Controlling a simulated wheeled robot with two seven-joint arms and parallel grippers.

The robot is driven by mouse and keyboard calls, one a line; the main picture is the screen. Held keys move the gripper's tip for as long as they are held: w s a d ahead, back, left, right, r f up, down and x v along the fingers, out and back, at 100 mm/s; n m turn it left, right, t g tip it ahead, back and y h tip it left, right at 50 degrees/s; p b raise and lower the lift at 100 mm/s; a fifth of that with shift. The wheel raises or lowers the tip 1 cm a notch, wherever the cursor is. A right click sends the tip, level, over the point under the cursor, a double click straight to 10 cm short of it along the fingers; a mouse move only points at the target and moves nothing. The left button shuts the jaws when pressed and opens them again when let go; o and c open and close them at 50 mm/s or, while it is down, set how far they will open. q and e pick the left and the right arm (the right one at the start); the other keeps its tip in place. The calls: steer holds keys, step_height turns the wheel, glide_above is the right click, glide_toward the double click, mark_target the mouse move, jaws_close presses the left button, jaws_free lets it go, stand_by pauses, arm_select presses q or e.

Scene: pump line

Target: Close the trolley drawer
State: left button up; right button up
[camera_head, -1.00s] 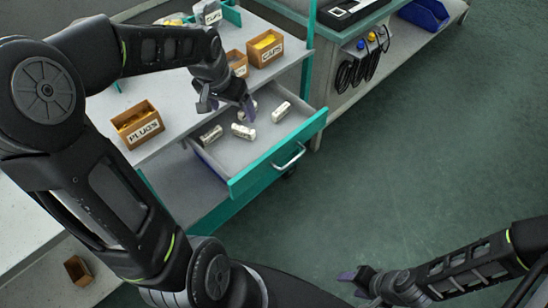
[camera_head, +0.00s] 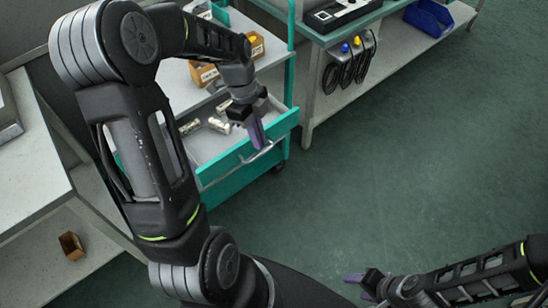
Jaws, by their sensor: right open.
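The trolley drawer (camera_head: 218,181) has a teal front and stands pulled out from the trolley (camera_head: 291,75). A silver bar handle (camera_head: 257,156) is on its front. Small white parts, one of them a fitting (camera_head: 218,125), lie in the grey drawer tray. My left gripper (camera_head: 256,134) points down at the drawer front, with its purple fingertip just above the handle. Contact and the gap between its fingers cannot be made out. My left arm hides part of the drawer and trolley top. My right gripper (camera_head: 361,286) is open and empty, low over the floor.
Boxes, including a small brown box (camera_head: 257,45), stand on the trolley top. A workbench (camera_head: 305,105) with hanging black cables (camera_head: 350,72) and a blue bin (camera_head: 429,17) is behind right. A light bench (camera_head: 30,160) is at left. Floor right of the drawer is clear.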

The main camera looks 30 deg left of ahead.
arm_select(q)
steer(key=shift+s+d+r+m, duration=0.1)
steer(key=shift+d+m, duration=0.05)
steer(key=shift+m, duration=0.45)
steer(key=shift+d+r+m, duration=0.1)
steer(key=shift+d+m, duration=0.05)
steer(key=shift+m, duration=0.45)
jaws_close()
steer(key=shift+s+m, duration=0.2)
steer(key=shift+m, duration=0.9)
steer(key=shift+f, duration=0.1)
